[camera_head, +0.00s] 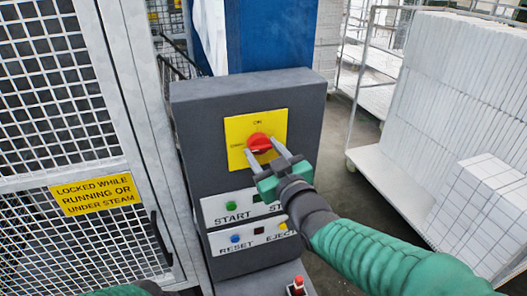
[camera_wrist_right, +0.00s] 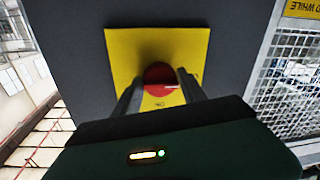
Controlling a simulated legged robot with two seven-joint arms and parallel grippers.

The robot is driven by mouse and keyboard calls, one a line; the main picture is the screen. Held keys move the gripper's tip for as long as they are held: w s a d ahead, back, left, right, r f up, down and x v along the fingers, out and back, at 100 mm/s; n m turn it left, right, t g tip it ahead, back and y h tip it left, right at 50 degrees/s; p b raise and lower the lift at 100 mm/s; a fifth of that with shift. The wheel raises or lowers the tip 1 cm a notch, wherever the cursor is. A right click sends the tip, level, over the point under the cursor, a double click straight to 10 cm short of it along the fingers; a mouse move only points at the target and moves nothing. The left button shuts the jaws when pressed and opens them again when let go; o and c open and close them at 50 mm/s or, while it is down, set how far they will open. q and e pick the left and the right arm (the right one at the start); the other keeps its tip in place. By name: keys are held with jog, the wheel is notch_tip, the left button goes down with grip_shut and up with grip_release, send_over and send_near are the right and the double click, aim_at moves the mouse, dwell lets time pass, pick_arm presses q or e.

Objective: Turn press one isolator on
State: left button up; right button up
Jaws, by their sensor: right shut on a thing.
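The isolator is a red rotary knob (camera_head: 259,143) on a yellow plate (camera_head: 237,129) at the top of a dark grey control box (camera_head: 200,110). "ON" is printed at the plate's top edge in the head view. My right gripper (camera_head: 262,160) is shut on the red knob, one finger on each side. The right wrist view shows the knob (camera_wrist_right: 160,78) between the two fingers, with the yellow plate (camera_wrist_right: 130,45) behind it. The knob's exact angle is hard to tell. Part of my left arm shows dark at the bottom left edge; its gripper is not visible.
START (camera_head: 231,205), RESET (camera_head: 235,238) and EJECT buttons sit below the isolator, partly behind my right arm. A mesh guard door (camera_head: 60,100) with a yellow warning sign (camera_head: 97,194) stands left. A trolley of white foam blocks (camera_head: 460,100) stands right, with floor between.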

jog(key=shift+w+d, duration=0.1)
jog(key=shift+d, duration=0.15)
jog(key=shift+a+b, duration=0.3)
jog(key=m+b, duration=0.9)
jog(key=m+t+b, duration=0.1)
jog(key=m+b, duration=0.3)
jog(key=m, duration=0.1)
jog(key=shift+a+f+h, duration=0.2)
jog(key=shift+f+h, duration=0.1)
jog(key=shift+f, duration=0.1)
jog(key=shift+a+r+m+h+b, duration=0.1)
jog(key=shift+m+h+b, duration=0.05)
jog(key=shift+m+b, duration=1)
jog(key=shift+r+m+h+b, duration=0.15)
jog(key=shift+m+b, duration=0.75)
jog(key=shift+m, duration=0.45)
jog(key=shift+f, duration=0.1)
